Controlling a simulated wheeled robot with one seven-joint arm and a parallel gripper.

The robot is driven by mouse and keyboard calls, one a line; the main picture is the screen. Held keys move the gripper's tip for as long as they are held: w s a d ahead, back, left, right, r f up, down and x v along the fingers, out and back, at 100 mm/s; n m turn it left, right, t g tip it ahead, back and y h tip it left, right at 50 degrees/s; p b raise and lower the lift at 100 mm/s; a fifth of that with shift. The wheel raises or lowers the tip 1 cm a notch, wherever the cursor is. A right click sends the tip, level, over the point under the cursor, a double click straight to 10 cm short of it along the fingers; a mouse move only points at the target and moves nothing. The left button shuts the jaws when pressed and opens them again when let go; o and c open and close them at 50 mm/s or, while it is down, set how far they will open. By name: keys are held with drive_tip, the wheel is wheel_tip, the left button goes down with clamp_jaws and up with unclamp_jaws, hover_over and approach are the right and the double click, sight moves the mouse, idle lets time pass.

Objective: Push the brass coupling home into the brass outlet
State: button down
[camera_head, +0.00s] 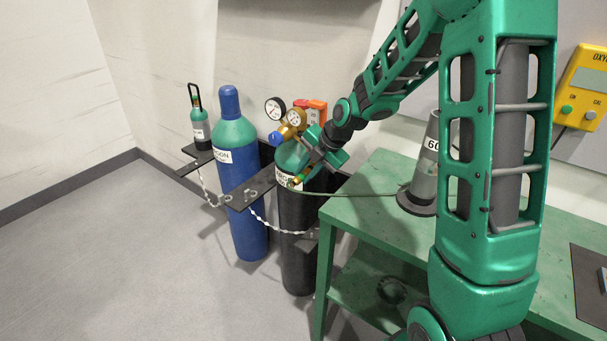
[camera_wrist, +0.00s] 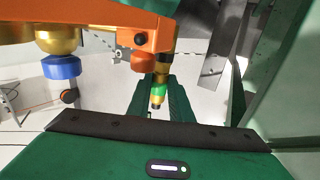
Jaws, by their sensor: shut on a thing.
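My gripper (camera_head: 298,179) is at the front of the dark cylinder's neck, below the gauges. In the wrist view its two dark green fingers (camera_wrist: 159,100) are shut on the brass coupling (camera_wrist: 157,93), which has a green band. A brass piece (camera_wrist: 164,68), probably the outlet, shows just above the coupling in the wrist view, under an orange block. The two look close and roughly in line. I cannot tell whether they touch or how deep the coupling sits. In the head view the brass regulator (camera_head: 285,131) is partly hidden by my wrist.
A blue cylinder (camera_head: 242,190) and a dark cylinder (camera_head: 297,240) stand chained at the wall bracket. A thin hose (camera_head: 355,194) runs over the green bench (camera_head: 360,215) to a cone-shaped object (camera_head: 425,170). A blue knob (camera_wrist: 62,68) hangs left of my fingers. The floor at left is clear.

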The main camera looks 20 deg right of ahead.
drive_tip(key=c, duration=1.5)
unclamp_jaws()
drive_tip(key=shift+d, duration=0.1)
drive_tip(key=v, duration=1)
drive_tip(key=shift+d+r, duration=0.1)
drive_tip(key=shift+r, duration=0.25)
drive_tip(key=s+a+r+m+h, duration=0.1)
drive_tip(key=s+r+m+h, duration=0.15)
drive_tip(key=s+m, duration=1.9)
drive_tip(key=s+d+m+g, duration=0.1)
drive_tip(key=s+d+m, duration=0.1)
drive_tip(key=s+d+f+m+g+h, duration=0.1)
drive_tip(key=s+d+m, duration=0.1)
drive_tip(key=d, duration=0.1)
drive_tip(key=s+d+f+m+g, duration=0.1)
drive_tip(key=d+m, duration=0.2)
drive_tip(key=shift+s+d+f+h, duration=0.15)
drive_tip(key=shift+s+d+h, duration=0.1)
drive_tip(key=shift+s, duration=0.15)
drive_tip(key=s+d+m, duration=0.1)
drive_tip(key=s, duration=0.1)
drive_tip(key=s+g, duration=0.1)
drive_tip(key=s, duration=0.2)
drive_tip(key=s+d+m+g, duration=0.1)
drive_tip(key=s, duration=0.2)
drive_tip(key=shift+d+f+m+y, duration=0.25)
drive_tip(key=shift+d+m+y, duration=0.1)
drive_tip(key=shift+y, duration=0.05)
